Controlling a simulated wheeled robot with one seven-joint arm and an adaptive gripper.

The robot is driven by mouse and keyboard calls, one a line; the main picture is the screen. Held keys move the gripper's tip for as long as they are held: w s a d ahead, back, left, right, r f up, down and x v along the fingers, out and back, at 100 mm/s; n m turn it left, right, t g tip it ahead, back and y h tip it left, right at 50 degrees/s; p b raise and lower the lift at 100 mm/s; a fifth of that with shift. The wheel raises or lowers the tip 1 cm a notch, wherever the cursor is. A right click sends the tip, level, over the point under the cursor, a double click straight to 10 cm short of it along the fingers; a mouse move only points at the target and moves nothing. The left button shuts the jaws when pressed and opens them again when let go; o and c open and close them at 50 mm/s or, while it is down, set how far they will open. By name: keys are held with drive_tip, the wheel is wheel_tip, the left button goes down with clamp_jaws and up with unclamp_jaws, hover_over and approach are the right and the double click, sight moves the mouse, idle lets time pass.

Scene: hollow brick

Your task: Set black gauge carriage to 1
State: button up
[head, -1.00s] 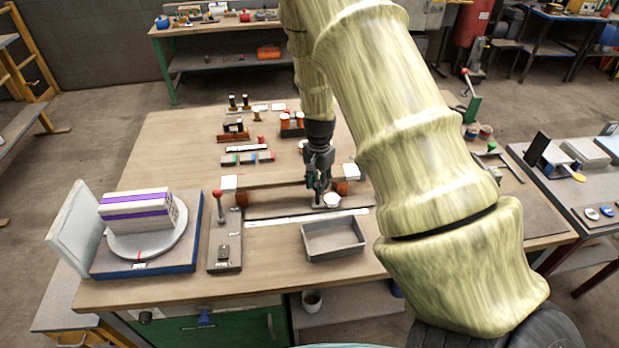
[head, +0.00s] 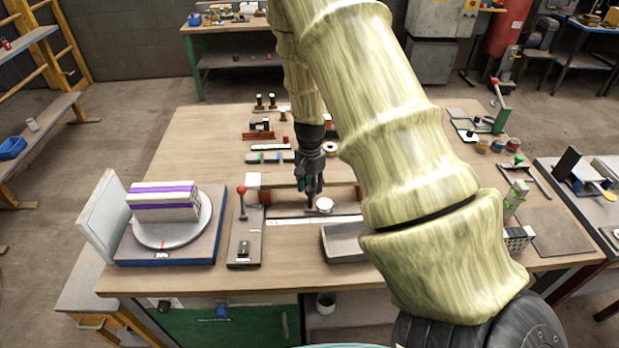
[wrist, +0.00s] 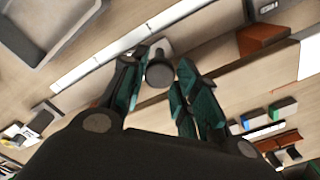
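The black gauge carriage (wrist: 160,74) shows in the wrist view as a dark round knob between my fingertips, with a pale disc beside it. In the head view my gripper (head: 311,204) points down at the gauge rail, and the carriage's white disc (head: 325,204) shows just right of the fingers. A long white scale strip (wrist: 130,45) runs along the gauge; its marks are too small to read. The knob is hidden by my fingers in the head view.
A grey tray (head: 344,243) stands in front of the gauge. A red-knobbed lever (head: 241,191) stands to the left, beside a turntable (head: 172,232) carrying a striped box.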

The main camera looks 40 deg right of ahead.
drive_tip(key=o, duration=0.3)
wheel_tip(320, 180, up, 12)
idle(0.7)
idle(0.5)
